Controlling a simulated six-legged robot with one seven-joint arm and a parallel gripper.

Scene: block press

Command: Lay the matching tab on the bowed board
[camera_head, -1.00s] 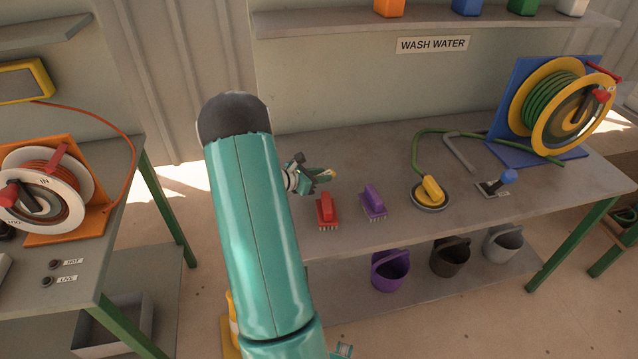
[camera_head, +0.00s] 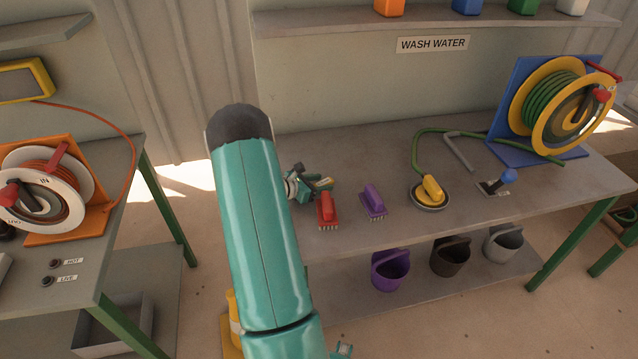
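I see no bowed board and no tab that I can make out in this view. My gripper (camera_head: 318,185) is small and partly behind my teal arm. It is over the left end of the grey bench, just above and behind a red brush (camera_head: 327,211). I cannot tell whether it touches the brush, or whether its fingers are open or shut. A purple brush (camera_head: 373,200) lies to the right of the red one. Farther right a yellow-handled piece (camera_head: 432,188) sits on a round dark dish with a green hose beside it.
A blue-knobbed lever (camera_head: 507,177) and a green hose reel (camera_head: 545,110) stand at the right of the bench (camera_head: 360,150). Several buckets, one purple (camera_head: 390,270), sit on the shelf below. An orange reel (camera_head: 45,190) stands on the left table. Bare bench lies behind the brushes.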

